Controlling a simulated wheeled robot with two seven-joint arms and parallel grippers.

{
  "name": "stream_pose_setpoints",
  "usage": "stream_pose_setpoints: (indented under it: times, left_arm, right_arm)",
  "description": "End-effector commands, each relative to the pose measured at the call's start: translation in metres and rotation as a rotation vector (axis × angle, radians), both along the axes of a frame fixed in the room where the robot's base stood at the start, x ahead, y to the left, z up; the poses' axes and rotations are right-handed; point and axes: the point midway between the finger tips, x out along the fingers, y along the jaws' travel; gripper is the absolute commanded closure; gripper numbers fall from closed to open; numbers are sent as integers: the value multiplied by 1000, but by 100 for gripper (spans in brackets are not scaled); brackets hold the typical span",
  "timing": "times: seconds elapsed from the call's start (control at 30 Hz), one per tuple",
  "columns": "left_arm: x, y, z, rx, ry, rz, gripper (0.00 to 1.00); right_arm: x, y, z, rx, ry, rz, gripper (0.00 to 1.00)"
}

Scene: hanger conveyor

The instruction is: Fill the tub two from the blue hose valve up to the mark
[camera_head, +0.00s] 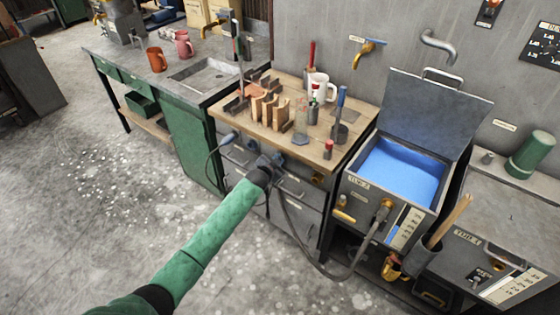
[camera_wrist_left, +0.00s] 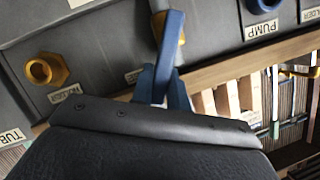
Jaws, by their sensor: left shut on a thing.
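Tub two (camera_head: 352,187), a grey metal tub with its lid raised, stands at the right and holds blue liquid (camera_head: 402,172). A pale scale (camera_head: 405,228) with a blue column is on its front; I cannot read the mark. My left gripper (camera_head: 271,162) is in front of the wooden bench's drawers. In the left wrist view its fingers (camera_wrist_left: 162,88) are shut on a blue lever (camera_wrist_left: 171,45), with brass partly hidden behind it. A dark hose (camera_head: 300,240) runs from near the gripper to a fitting (camera_head: 384,210) on tub two. My right gripper is out of view.
The wooden bench top (camera_head: 262,139) bears a rack, a white mug (camera_head: 320,86) and tools. A second tub (camera_head: 512,220) stands at the far right, with a green cylinder (camera_head: 530,155) on it. A grey sink (camera_head: 205,75) lies behind left. The floor at left is clear.

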Motion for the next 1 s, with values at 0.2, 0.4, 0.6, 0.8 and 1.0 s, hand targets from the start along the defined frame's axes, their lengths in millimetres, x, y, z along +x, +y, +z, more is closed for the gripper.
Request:
stream_pose_setpoints:
  times: [0.2,0.4,0.6,0.8,1.0]
  left_arm:
    - [3,5,2,-72,54,0,100]
    - [4,6,2,-105,78,1,100]
    - [4,7,2,-111,83,0,100]
    - [4,6,2,-111,83,0,100]
    - [4,6,2,-111,82,0,62]
  right_arm:
    - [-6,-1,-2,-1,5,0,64]
    - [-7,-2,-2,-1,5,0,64]
    - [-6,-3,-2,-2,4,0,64]
    - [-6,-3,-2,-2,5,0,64]
    - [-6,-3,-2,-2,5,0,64]
